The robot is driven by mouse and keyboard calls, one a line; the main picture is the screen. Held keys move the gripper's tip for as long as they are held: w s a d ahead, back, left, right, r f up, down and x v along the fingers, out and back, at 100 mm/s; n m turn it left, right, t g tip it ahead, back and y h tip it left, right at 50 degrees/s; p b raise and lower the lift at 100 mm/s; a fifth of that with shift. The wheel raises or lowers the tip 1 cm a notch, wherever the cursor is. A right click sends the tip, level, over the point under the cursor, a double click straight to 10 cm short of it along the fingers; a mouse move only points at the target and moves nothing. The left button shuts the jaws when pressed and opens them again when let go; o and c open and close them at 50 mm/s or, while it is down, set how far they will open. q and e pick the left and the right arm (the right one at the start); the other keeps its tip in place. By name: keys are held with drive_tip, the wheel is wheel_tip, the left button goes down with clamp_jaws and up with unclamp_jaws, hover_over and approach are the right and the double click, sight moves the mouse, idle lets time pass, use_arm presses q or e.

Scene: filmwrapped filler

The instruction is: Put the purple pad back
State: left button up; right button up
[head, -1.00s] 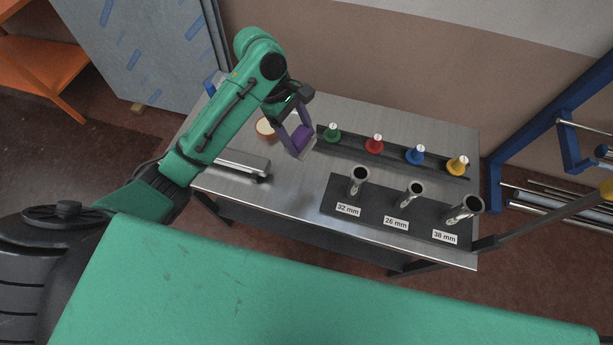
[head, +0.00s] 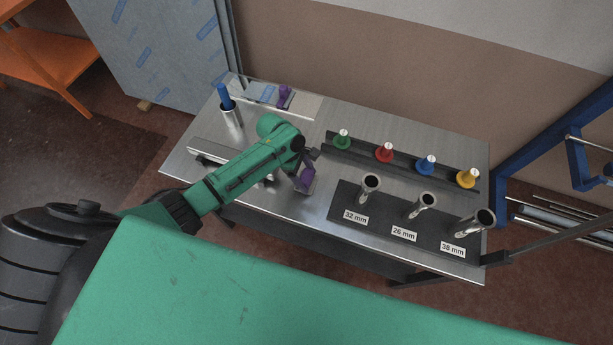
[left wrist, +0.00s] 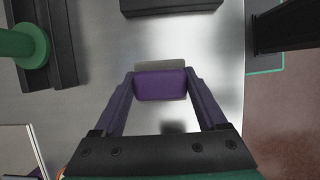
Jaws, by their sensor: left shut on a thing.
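The purple pad (left wrist: 160,84), a purple block with a grey-green face along its far edge, sits between the purple fingers of my left gripper (left wrist: 160,92) in the left wrist view. The gripper is shut on it. In the head view my left gripper (head: 305,184) is over the steel table (head: 300,207), near its front edge and left of the black tube stand. The pad is hard to tell from the fingers there. I cannot tell whether it touches the table. My right gripper is not in view.
The black stand (head: 345,197) holds three steel tubes. Behind it is a rail with green (head: 343,141), red (head: 384,153), blue and yellow knobs. A blue-handled tool (head: 225,97) stands in a cup at back left, beside a film-covered panel (head: 300,106) bearing a purple item (head: 285,95).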

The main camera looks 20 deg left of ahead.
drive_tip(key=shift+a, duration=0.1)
use_arm(q)
drive_tip(key=o, duration=1)
drive_tip(key=shift+o, duration=0.6)
drive_tip(key=v, duration=1.2)
drive_tip(key=shift+p, duration=0.35)
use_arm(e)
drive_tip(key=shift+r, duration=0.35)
use_arm(q)
drive_tip(key=shift+d+r, duration=0.1)
